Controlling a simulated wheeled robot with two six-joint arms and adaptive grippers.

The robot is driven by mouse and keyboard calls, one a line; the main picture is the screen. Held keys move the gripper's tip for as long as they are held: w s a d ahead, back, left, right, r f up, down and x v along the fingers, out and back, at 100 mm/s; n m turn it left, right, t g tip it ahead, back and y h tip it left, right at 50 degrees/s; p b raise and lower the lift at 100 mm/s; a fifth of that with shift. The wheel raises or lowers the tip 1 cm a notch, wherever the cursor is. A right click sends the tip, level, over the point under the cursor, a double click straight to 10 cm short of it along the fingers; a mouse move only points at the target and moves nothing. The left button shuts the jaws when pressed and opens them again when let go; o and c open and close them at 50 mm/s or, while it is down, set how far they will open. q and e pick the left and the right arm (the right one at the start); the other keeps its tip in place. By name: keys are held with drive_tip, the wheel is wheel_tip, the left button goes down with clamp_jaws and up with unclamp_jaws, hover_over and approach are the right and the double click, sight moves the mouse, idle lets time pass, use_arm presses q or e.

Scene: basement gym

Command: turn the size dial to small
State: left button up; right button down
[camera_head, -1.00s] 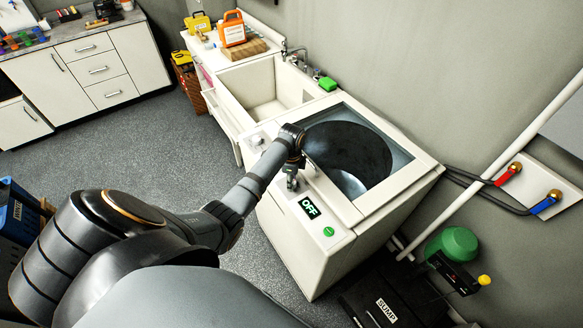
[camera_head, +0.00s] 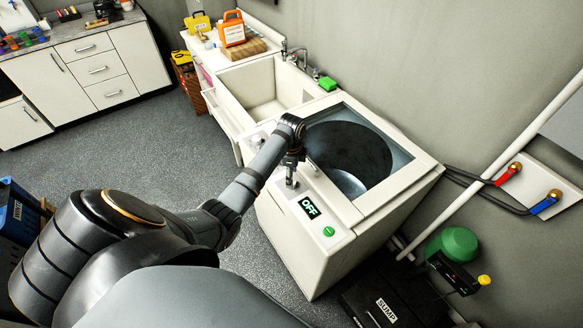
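The white top-loading washer (camera_head: 345,222) stands in the middle right with its drum open to view. Its front control strip has a small display reading OFF (camera_head: 309,207) and a round green button (camera_head: 328,231). A pale round knob (camera_head: 257,140) shows at the strip's far end, partly behind my arm. My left arm reaches in from the left, and its gripper (camera_head: 291,179) points down at the strip between that knob and the display. The gripper is small and dark here; whether its fingers are apart, and any dial under them, I cannot make out. My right gripper is out of view.
A white utility sink (camera_head: 233,92) with a green sponge (camera_head: 328,84) adjoins the washer's far side. Hoses with red (camera_head: 508,174) and blue (camera_head: 544,205) handles run at the right. A black sump unit (camera_head: 362,300) sits on the floor nearby. Grey floor is open at the left.

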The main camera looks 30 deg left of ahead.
use_arm(q)
wheel_tip(320, 180, up, 8)
drive_tip(key=shift+r, duration=0.25)
idle(0.4)
